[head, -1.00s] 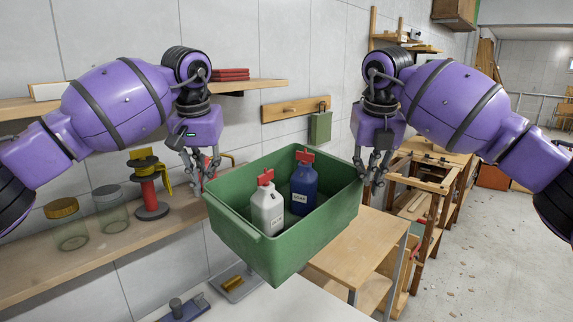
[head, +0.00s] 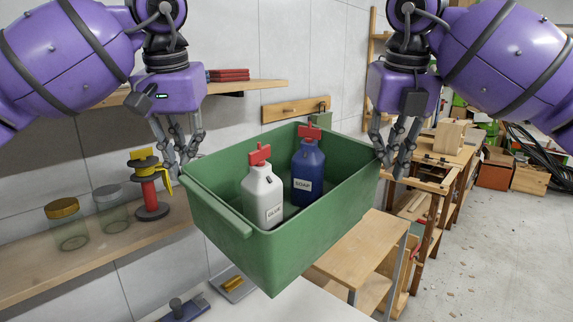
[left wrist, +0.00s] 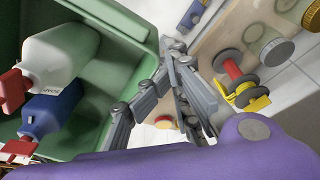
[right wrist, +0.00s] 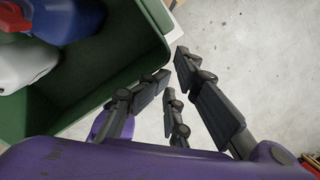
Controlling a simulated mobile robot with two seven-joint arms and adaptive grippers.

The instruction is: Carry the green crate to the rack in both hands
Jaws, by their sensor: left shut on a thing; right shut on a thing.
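The green crate (head: 318,232) hangs in the air between my two grippers, a little tilted in the head view. Inside stand a white glue bottle (head: 263,195) and a blue soap bottle (head: 307,170), both with red tops. My left gripper (head: 178,165) is shut on the crate's left end, and my right gripper (head: 392,163) on its right end; the exact contact is partly hidden. The crate wall also shows in the left wrist view (left wrist: 118,25) and right wrist view (right wrist: 125,60). A low wooden shelf stand (head: 358,245), possibly the rack, is below and right of the crate.
A wall shelf (head: 105,240) at left holds jars (head: 68,225) and a red spool (head: 149,192). A white tabletop (head: 265,308) lies below the crate. A wooden workbench (head: 440,170) stands behind right. Floor (head: 480,260) at right is mostly clear.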

